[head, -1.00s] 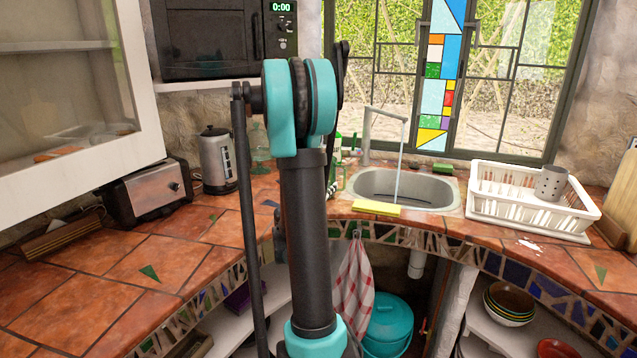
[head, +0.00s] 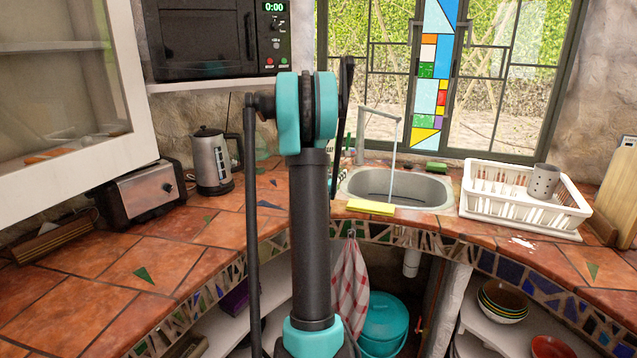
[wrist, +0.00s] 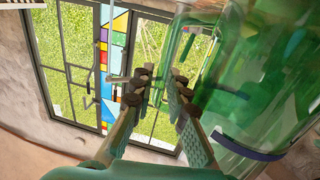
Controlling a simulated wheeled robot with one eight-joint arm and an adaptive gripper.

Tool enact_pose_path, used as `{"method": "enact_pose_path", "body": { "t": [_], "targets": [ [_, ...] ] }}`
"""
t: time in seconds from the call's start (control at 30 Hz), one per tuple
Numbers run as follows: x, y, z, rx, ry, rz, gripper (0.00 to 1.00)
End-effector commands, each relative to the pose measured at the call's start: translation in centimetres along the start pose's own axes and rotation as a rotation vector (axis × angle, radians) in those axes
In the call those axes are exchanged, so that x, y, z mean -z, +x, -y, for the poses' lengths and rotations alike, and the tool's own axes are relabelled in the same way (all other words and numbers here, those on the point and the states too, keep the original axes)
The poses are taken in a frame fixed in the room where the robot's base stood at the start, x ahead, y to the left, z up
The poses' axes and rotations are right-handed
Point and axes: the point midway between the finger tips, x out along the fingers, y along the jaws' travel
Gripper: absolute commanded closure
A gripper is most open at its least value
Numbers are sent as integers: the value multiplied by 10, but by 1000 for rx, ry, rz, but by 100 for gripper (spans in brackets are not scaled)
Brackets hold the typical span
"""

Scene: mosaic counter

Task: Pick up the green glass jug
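The green glass jug (wrist: 255,75) fills the right side of the wrist view, very close to the camera, with a dark band low on it. My gripper (wrist: 160,82) shows two fingers with a gap between them. The right finger overlaps the jug's near edge, and green glass shows behind and between the tips.
A steel kettle (head: 212,165) and a toaster (head: 142,196) stand left on the tiled counter (head: 185,222). Right are the sink (head: 432,190) with a yellow sponge (head: 370,207), a tap (head: 361,150) and a white dish rack (head: 515,217). A microwave (head: 205,40) hangs above left.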

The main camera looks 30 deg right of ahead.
Motion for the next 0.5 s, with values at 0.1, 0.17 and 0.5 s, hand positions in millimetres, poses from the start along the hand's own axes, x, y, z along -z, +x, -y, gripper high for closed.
{"method": "enact_pose_path", "body": {
  "t": [0.1, 0.17, 0.5],
  "targets": [
    [0, 3, 0, 0, 0, 0, 85],
    [0, 2, 0, 0, 0, 0, 85],
    [0, 2, 0, 0, 0, 0, 100]
  ]
}}
